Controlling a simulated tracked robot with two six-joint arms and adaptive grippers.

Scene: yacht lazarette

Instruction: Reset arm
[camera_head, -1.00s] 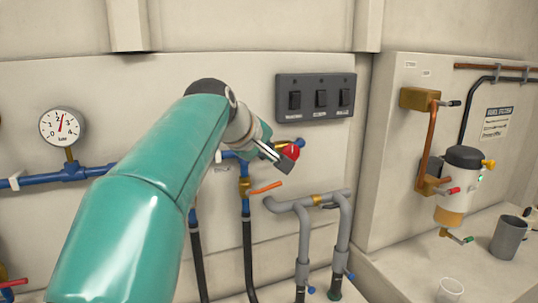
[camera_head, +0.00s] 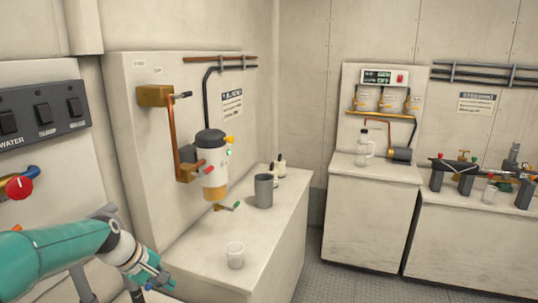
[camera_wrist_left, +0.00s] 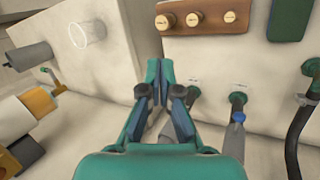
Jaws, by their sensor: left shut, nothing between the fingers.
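My left arm comes in at the lower left of the head view. Its gripper (camera_head: 158,278) is low, in front of the bench by the wall, and holds nothing. In the left wrist view the two dark fingers (camera_wrist_left: 160,90) are shut together and empty. My right gripper is in neither view. The red knob (camera_head: 19,187) on the blue pipe is at the left edge of the head view, above my left arm and apart from the gripper. The switch panel (camera_head: 42,115) is above it.
The wrist view shows a brown panel with brass fittings (camera_wrist_left: 205,18) and a blue-handled valve (camera_wrist_left: 238,118) close by. Grey floor (camera_head: 340,284) is clear.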

